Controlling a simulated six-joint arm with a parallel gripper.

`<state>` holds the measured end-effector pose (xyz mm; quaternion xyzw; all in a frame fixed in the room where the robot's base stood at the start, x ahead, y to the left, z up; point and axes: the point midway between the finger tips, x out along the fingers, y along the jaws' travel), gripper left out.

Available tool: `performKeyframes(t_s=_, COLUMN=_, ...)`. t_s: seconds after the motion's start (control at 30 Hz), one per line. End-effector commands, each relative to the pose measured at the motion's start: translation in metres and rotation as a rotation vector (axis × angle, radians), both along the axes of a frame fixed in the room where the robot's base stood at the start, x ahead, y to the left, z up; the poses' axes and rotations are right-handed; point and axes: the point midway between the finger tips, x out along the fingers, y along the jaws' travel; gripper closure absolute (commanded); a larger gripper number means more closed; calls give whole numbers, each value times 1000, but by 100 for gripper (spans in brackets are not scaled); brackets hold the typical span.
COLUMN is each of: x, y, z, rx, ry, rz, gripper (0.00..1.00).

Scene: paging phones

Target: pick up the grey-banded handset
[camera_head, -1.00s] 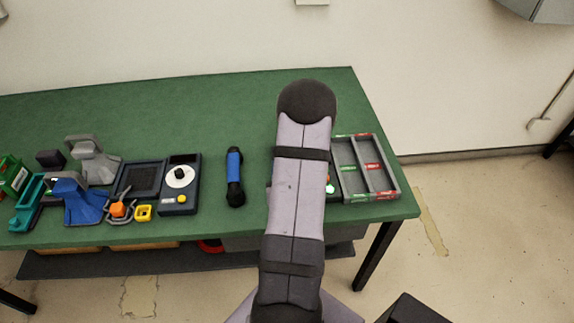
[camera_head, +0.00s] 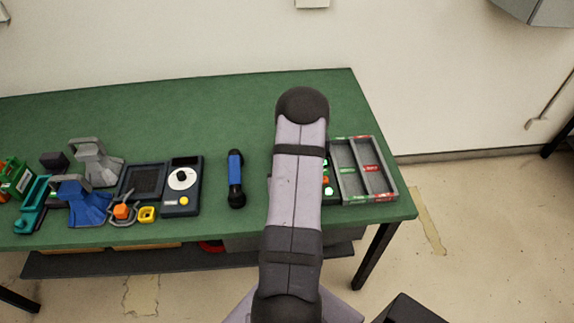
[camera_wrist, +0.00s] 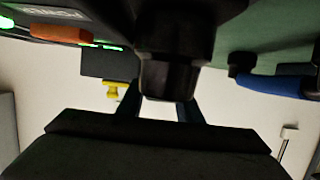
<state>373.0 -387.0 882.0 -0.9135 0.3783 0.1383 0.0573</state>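In the head view my arm covers the spot where my gripper is, and no grey-banded handset can be picked out there. In the wrist view my gripper (camera_wrist: 161,108) points away from the camera, its two dark fingers partly hidden. A dark, rounded object (camera_wrist: 169,75) fills the space between and in front of the fingertips. It looks like one end of a handset, but its band colour is too dark to tell, and so is whether the fingers touch it. A blue-banded handset (camera_head: 235,178) with black ends lies on the table left of my arm; its blue part shows at the wrist view's right (camera_wrist: 270,84).
On the green table (camera_head: 220,112), a grey divided tray (camera_head: 391,181) stands right of my arm. A device with green and orange lights is partly hidden beside it. A dial phone (camera_head: 181,199), blue stand (camera_head: 86,205) and grey stand (camera_head: 98,166) stand left. The table's back is clear.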

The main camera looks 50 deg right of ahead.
Motion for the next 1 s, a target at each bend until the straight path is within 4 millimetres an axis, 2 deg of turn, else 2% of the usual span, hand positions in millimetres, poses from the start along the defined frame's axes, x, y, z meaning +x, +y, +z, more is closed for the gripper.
performKeyframes(t_s=0.03, x=0, y=0, z=0, rx=0, ry=0, rz=0, gripper=81)
performKeyframes(t_s=0.1, x=0, y=0, z=0, rx=0, ry=0, rz=0, gripper=98)
performKeyframes(t_s=0.13, x=0, y=0, z=0, rx=0, ry=0, rz=0, gripper=100)
performKeyframes(t_s=0.63, x=0, y=-1, z=7, rx=-4, ry=-3, rz=0, gripper=100)
performKeyframes(t_s=0.77, x=0, y=-1, z=16, rx=-4, ry=-3, rz=0, gripper=100)
performKeyframes(t_s=1.0, x=1, y=-1, z=41, rx=-6, ry=-5, rz=0, gripper=100)
